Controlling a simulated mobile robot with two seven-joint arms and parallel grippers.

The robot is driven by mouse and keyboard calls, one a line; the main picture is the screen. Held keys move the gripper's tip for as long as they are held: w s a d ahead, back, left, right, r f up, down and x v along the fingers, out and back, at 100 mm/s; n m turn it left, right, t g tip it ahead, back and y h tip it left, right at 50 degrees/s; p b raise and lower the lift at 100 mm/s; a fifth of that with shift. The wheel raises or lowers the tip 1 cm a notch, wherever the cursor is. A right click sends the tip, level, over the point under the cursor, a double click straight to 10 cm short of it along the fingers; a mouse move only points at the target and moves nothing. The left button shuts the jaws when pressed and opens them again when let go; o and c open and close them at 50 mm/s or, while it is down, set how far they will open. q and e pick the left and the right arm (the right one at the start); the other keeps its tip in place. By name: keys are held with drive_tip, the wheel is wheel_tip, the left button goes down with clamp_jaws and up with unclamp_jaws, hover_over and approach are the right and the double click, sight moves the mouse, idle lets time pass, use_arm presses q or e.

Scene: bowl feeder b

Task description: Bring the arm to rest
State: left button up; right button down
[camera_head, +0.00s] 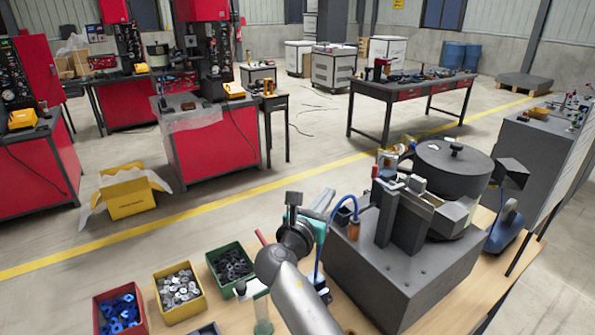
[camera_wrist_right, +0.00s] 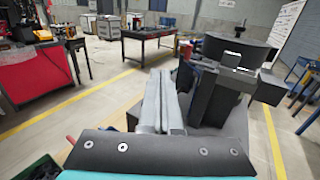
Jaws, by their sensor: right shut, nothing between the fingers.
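My right arm (camera_head: 298,300) comes in from the bottom of the head view. My right gripper (camera_head: 322,201) is above the wooden bench, between the parts bins and the grey feeder box. In the right wrist view its two long grey fingers (camera_wrist_right: 164,92) lie side by side, shut with nothing between them. The bowl feeder (camera_head: 450,170) stands on the grey box (camera_head: 385,283) to the right of the gripper, and its dark bowl (camera_wrist_right: 236,50) also shows in the wrist view. My left gripper is not in view.
A red bin (camera_head: 97,318) of blue parts, a yellow bin (camera_head: 159,299) and a green bin (camera_head: 213,268) of metal parts stand left of the arm.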

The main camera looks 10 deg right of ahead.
drive_tip(key=s+d+f+m+g+y, duration=0.3)
drive_tip(key=s+f+m+g+y, duration=0.25)
drive_tip(key=s+f+m, duration=1.05)
drive_tip(key=s+a+f+m+g+y, duration=0.1)
drive_tip(key=s+a+m+g+y, duration=0.3)
drive_tip(key=s, duration=0.6)
drive_tip(key=s+a+f+m+g+y, duration=0.1)
drive_tip(key=s+a+m+y, duration=0.2)
drive_tip(key=s+m, duration=0.5)
drive_tip(key=s+f+n+b, duration=0.3)
drive_tip(key=f+b, duration=0.5)
drive_tip(key=f, duration=2.3)
drive_tip(key=s+d+f+g+b, duration=0.2)
drive_tip(key=s+f+b, duration=0.5)
drive_tip(key=s+f, duration=0.9)
wheel_tip(320, 180, down, 4)
drive_tip(key=shift+d+f+h, duration=0.1)
drive_tip(key=shift+d+h, duration=0.25)
drive_tip(key=shift+d, duration=0.15)
